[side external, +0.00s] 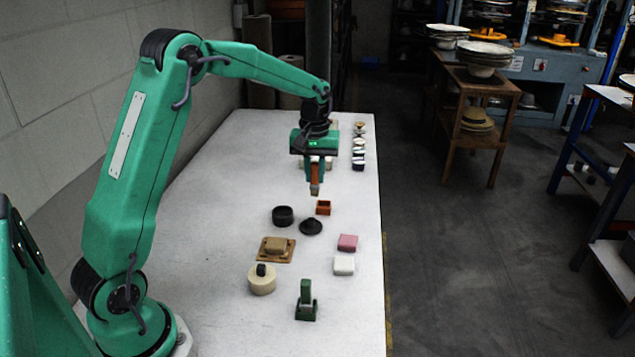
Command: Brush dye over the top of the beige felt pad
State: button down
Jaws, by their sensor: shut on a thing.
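My gripper (315,172) is above the table, shut on a brush (314,189) with an orange-brown handle and a pale lower end pointing down. The brush hangs just behind and above a small orange open box (323,208); whether it holds dye is too small to tell. The beige felt pad (275,244) lies on a brown board (264,257), nearer the camera and left of the box. The brush is apart from the pad.
Near the pad are a black round pot (283,216), a black cone-topped piece (311,227), a cream round block with black knob (262,280), a pink block (347,243), a white block (344,265) and a green stand (306,301). The table's left is clear.

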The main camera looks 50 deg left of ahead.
jog(key=s+a+f, duration=0.1)
jog(key=s+a, duration=0.4)
jog(key=a, duration=0.2)
jog(key=shift+s+a, duration=0.15)
jog(key=shift+s, duration=0.05)
jog(key=shift+f, duration=0.2)
jog(key=shift+f, duration=2.9)
jog(key=shift+f, duration=0.65)
dwell(0.5)
jog(key=shift+r, duration=0.15)
notch_tip(320, 180, up, 7)
dwell(1.0)
dwell(0.5)
